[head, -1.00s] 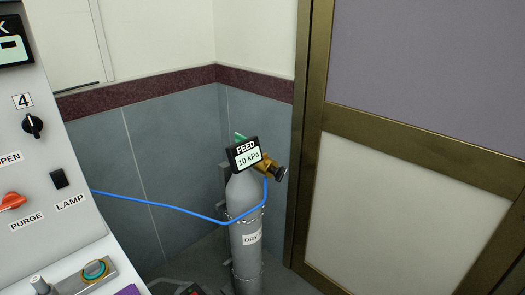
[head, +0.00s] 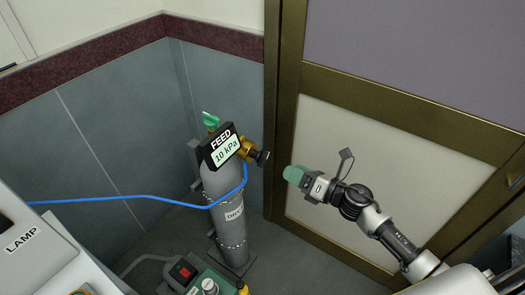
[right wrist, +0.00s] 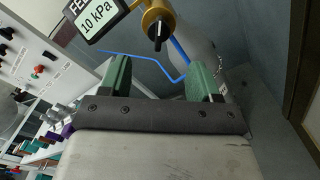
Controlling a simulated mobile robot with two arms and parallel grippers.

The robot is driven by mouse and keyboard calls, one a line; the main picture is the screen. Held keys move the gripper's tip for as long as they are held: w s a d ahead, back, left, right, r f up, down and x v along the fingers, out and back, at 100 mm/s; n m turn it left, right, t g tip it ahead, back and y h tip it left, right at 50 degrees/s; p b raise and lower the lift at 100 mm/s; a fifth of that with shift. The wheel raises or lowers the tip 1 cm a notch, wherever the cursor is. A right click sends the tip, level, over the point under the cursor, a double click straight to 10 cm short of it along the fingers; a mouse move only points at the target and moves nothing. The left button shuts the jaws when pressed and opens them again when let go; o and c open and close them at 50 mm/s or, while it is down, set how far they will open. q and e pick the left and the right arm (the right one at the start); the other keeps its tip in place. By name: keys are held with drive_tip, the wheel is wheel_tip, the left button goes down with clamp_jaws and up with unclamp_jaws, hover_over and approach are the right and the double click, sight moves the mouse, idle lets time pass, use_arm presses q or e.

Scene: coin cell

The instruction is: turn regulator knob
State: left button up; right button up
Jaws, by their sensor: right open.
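The black regulator knob (head: 262,157) sticks out to the right from the brass regulator (head: 245,147) on top of a grey gas cylinder (head: 227,185). A sign beside it reads FEED 10 kPa (head: 220,147). My right gripper (head: 292,174) is just right of the knob and apart from it. In the right wrist view the green jaws of my right gripper (right wrist: 160,80) are open and empty. The knob (right wrist: 157,38) shows beyond and above the gap between them. My left gripper is in neither view.
A blue hose (head: 120,197) runs left from the regulator. A brass-framed door (head: 345,150) stands behind my right arm. A green device with a red switch (head: 185,270) is on the floor by the cylinder. A panel with a LAMP label (head: 22,240) is at left.

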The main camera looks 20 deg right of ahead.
sight(262, 154)
drive_tip(key=p+x, duration=0.2)
drive_tip(key=x, duration=0.7)
drive_tip(key=shift+w+a+r, duration=0.15)
drive_tip(key=shift+w+a, duration=0.05)
drive_tip(key=shift+w, duration=0.1)
drive_tip(key=shift+w+a, duration=0.35)
drive_tip(key=shift+w, duration=0.05)
drive_tip(key=c, duration=0.9)
